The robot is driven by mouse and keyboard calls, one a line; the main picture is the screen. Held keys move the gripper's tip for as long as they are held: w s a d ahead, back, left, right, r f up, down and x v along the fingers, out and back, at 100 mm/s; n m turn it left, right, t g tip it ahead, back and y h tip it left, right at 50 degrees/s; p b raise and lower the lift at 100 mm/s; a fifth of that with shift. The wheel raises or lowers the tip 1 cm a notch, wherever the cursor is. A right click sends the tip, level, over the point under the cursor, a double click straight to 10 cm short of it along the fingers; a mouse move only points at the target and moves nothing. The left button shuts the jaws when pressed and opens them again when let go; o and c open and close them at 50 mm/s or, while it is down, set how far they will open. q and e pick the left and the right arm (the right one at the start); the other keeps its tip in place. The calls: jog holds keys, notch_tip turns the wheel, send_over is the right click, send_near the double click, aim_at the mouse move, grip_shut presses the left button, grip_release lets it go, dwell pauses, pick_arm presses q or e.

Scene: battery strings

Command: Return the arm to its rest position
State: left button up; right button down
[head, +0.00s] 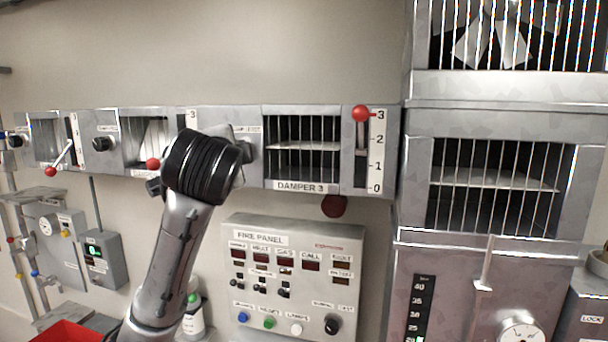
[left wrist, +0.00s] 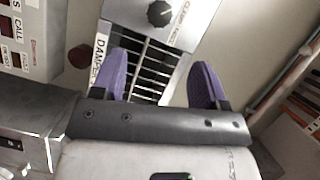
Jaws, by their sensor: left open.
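My left arm (head: 180,235) rises from the bottom of the head view, and its dark ribbed joint covers part of the damper row. The gripper itself is hidden in that view. In the left wrist view my left gripper (left wrist: 160,72) has its two purple fingers spread wide, with nothing between them. Behind the fingers is a damper grille (left wrist: 152,68) with a partly covered label and a black knob (left wrist: 160,14). I cannot tell how far the fingers are from it. My right gripper is not in view.
Damper 3's red lever ball (head: 361,113) is at mark 3. Two other red lever balls, left (head: 50,171) and middle (head: 153,164), sit low. The fire panel (head: 345,285) is below damper 3. A metal cabinet (head: 425,215) stands right. A red bin (head: 68,333) is bottom left.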

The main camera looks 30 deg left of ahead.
pick_arm(q)
jog(key=s+d+r+n+t+h, duration=0.3)
jog(key=s+d+n+t, duration=0.3)
jog(key=s+d+n, duration=0.15)
jog(key=s+d+f+g+h+p, duration=0.1)
jog(key=d+f+g+h+p, duration=0.1)
jog(key=f, duration=1)
jog(key=s+d+f+m+g+h+p, duration=0.1)
jog(key=s+d+f+g+h+p, duration=0.15)
jog(key=f, duration=0.95)
jog(key=s+d+f+g+h+p, duration=0.1)
jog(key=d+f+g+h, duration=0.1)
jog(key=f, duration=1.1)
jog(key=s+f+g+p, duration=0.3)
jog(key=s+f+g, duration=0.7)
jog(key=s+f, duration=1.4)
jog(key=shift+s+d+f+n+p, duration=0.15)
jog(key=shift+s+d+n+p, duration=0.25)
jog(key=shift+s, duration=0.15)
